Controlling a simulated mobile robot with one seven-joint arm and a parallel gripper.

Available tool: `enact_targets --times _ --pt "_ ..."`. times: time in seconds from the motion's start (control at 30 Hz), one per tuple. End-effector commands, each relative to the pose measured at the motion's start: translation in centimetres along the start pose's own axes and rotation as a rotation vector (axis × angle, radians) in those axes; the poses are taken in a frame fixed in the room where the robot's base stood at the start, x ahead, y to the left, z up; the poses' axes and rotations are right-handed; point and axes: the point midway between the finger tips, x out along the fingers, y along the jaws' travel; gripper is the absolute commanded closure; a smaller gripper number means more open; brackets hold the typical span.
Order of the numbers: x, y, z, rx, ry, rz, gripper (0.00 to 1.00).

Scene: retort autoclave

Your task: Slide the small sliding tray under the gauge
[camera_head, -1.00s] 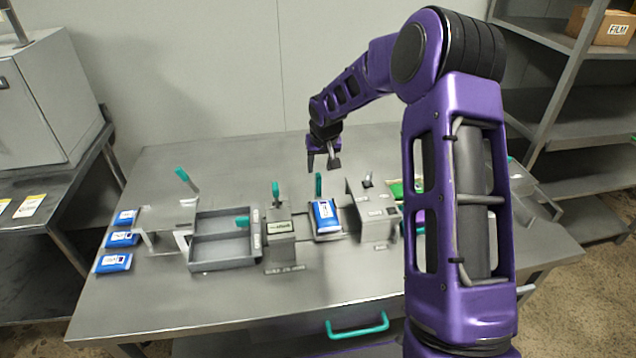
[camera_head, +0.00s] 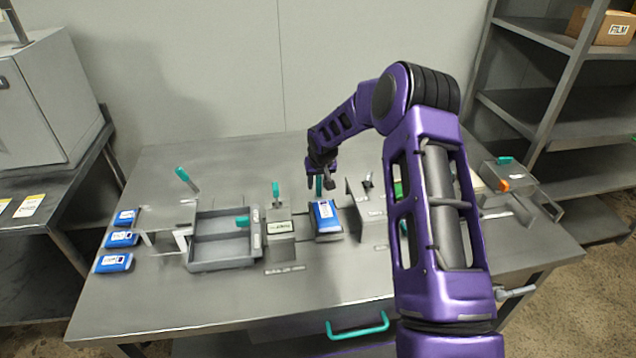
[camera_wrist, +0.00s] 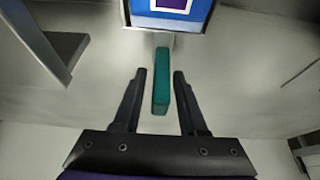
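The small sliding tray (camera_head: 327,236) sits mid-table with a blue pouch (camera_head: 325,213) on it. A teal upright handle (camera_head: 319,186) stands at its back side. The gauge seems to be the grey block with a label (camera_head: 279,226), just left of the tray, though I cannot be sure. My gripper (camera_head: 320,184) is at the handle, pointing down. In the wrist view my gripper (camera_wrist: 158,88) is open, and the teal handle (camera_wrist: 161,80) stands between its two fingers with a gap on both sides. The tray's edge (camera_wrist: 150,25) and the blue pouch (camera_wrist: 172,8) show at the top.
A grey two-compartment bin (camera_head: 222,264) with a teal handle is left of the block. Several blue pouches (camera_head: 122,239) lie at the table's left edge. A grey upright housing (camera_head: 374,227) stands close right of the tray.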

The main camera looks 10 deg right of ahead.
Motion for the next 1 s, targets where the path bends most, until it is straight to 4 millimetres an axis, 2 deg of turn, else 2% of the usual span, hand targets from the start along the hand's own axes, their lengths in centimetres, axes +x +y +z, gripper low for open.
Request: enact_targets --times 0.03,0.2,1.0 --pt "-0.01 0.0 0.0 0.0 0.0 0.0 0.7" --pt "-0.02 -0.01 0.01 0.0 0.0 0.0 1.0" --pt "-0.05 -0.02 0.01 0.0 -0.001 0.0 1.0"
